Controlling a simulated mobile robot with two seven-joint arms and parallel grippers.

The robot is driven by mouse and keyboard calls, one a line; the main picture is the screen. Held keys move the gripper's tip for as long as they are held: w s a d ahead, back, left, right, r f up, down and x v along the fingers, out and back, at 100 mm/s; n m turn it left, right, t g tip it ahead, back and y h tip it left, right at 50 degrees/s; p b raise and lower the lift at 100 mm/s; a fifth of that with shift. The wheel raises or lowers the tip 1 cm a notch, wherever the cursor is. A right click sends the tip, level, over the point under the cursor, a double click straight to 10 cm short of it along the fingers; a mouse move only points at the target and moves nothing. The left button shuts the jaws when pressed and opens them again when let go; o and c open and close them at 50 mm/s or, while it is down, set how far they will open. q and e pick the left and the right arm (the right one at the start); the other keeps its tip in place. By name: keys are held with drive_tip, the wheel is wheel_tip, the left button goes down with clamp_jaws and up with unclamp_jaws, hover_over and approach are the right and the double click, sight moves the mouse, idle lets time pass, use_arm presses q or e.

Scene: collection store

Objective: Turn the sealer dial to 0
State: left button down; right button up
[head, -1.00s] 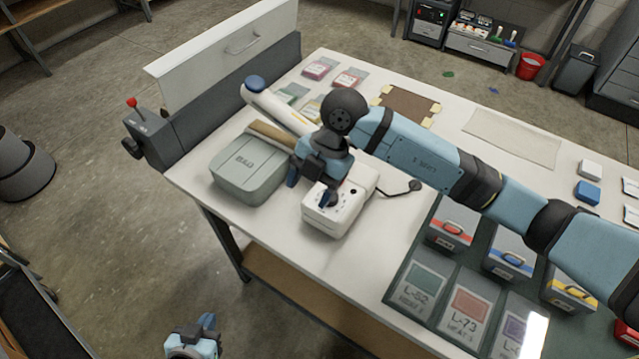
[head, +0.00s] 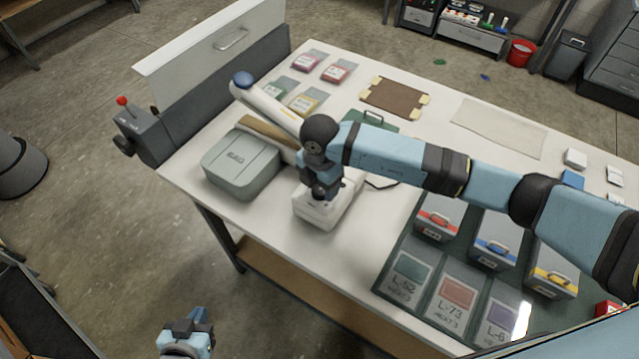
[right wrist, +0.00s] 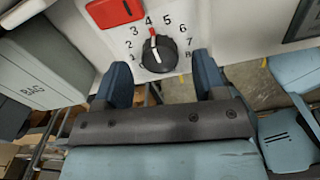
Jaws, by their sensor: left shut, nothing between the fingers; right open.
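The white sealer (head: 318,214) stands near the front edge of the table, mostly covered by my right arm. In the right wrist view its round black dial (right wrist: 159,54) has a red mark pointing close to 4, inside a ring of printed numbers. Contact with the dial cannot be told. My left gripper (head: 188,332) is shut and empty, low in front of the table.
A grey-green BAG box (head: 240,165) stands left of the sealer, with a roll (head: 268,105) behind it. Handled boxes (head: 438,217) and labelled cards (head: 408,277) lie to the right. The table (head: 275,230) is clear just in front of the sealer.

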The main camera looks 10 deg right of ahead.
drive_tip(key=shift+f, duration=0.9)
drive_tip(key=shift+c, duration=0.5)
drive_tip(key=c, duration=0.7)
drive_tip(key=shift+c, duration=0.6)
